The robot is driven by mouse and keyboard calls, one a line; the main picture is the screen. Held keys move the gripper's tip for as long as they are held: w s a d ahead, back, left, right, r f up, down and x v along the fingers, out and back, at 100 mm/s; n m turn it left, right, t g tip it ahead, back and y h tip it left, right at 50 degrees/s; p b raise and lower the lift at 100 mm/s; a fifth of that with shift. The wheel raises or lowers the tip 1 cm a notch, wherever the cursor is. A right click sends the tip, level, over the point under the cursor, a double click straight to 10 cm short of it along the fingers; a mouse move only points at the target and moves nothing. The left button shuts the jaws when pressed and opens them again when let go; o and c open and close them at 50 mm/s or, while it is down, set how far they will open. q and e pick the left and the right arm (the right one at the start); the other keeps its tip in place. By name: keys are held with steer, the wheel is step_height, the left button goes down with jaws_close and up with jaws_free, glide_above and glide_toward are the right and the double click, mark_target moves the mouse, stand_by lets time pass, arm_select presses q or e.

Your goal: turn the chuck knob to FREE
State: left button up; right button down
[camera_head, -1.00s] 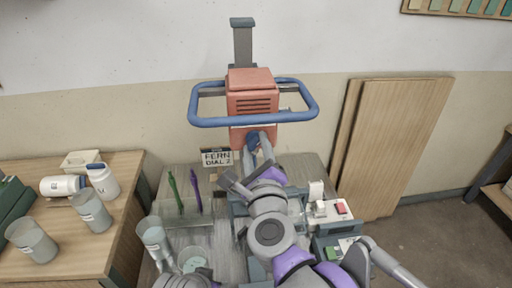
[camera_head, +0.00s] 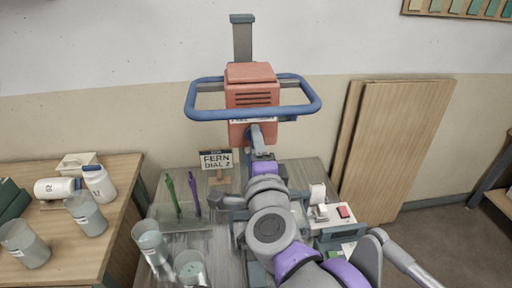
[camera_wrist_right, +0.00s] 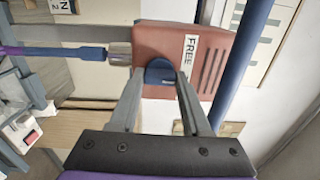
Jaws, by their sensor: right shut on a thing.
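The chuck knob (camera_wrist_right: 160,72) is a small blue knob on the red mixer head (camera_head: 252,86). In the wrist view it sits between the fingertips of my right gripper (camera_wrist_right: 160,78), which is shut on it. In the head view my right gripper (camera_head: 259,135) reaches the lower front of the mixer head and covers most of the knob. A white FREE label (camera_wrist_right: 190,48) is on the red face beside the knob. In the wrist view a grey chuck (camera_wrist_right: 118,52) with a blue-purple shaft (camera_wrist_right: 65,51) extends from the head. My left gripper is not in view.
A blue ring handle (camera_head: 205,114) surrounds the mixer head. A FERN DIAL 2 sign (camera_head: 216,160) stands left of my arm. Cups (camera_head: 150,240) and green and purple sticks (camera_head: 172,193) stand left. A red switch (camera_head: 343,212) is at right. Boards (camera_head: 405,145) lean behind.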

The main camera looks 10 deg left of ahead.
steer(key=shift+n+b, duration=0.7)
steer(key=shift+n, duration=3.9)
steer(key=shift+c, duration=1.8)
jaws_free()
steer(key=v, duration=1)
steer(key=shift+s, duration=0.4)
